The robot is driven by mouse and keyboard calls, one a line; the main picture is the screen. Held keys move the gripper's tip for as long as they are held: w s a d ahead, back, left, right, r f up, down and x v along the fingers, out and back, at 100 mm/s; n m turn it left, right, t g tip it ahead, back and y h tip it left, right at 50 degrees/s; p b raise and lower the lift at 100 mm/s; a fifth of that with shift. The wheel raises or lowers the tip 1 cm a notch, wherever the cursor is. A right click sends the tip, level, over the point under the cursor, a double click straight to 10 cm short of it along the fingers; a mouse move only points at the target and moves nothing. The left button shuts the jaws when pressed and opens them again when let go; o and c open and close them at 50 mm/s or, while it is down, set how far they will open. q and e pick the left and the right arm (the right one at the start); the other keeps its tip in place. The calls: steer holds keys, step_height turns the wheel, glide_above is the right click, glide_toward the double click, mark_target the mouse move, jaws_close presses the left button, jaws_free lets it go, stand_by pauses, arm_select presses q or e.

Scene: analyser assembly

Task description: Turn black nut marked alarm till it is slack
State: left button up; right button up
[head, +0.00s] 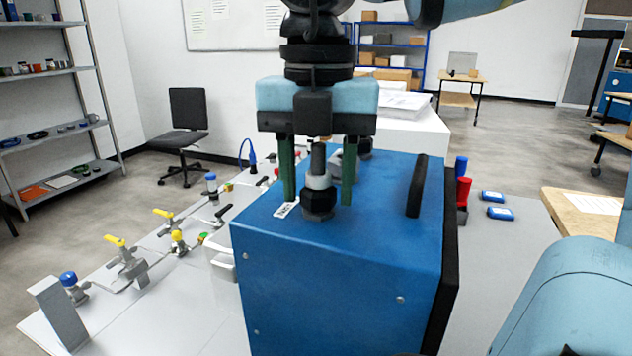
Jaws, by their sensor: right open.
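The blue analyser box (345,270) stands on the pale bench. On its top, near the front, a fitting with a black hex nut (318,205) carries a grey ring and a black upright stem. A small white label (286,209) lies to its left; its lettering is too small to read for sure. My right gripper (319,196) points down over this fitting. Its two green fingers are open, one on each side of the fitting, with gaps visible. Another fitting (345,160) behind is partly hidden by the right finger. My left gripper is not in view.
A black handle (417,187) rises from the box top at right. Yellow-handled valves (118,243) and pipework cover the bench at left. The bench at far right is clear.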

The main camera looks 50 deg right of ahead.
steer(key=m, duration=0.2)
steer(key=shift+m, duration=0.4)
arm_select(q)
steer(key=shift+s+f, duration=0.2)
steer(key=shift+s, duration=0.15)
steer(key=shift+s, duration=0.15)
arm_select(e)
steer(key=c, duration=0.9)
steer(key=n, duration=0.4)
steer(key=shift+n, duration=0.3)
steer(key=n+p, duration=0.1)
steer(key=n, duration=0.2)
steer(key=shift+n, duration=0.4)
steer(key=o, duration=0.9)
steer(key=shift+n, duration=0.3)
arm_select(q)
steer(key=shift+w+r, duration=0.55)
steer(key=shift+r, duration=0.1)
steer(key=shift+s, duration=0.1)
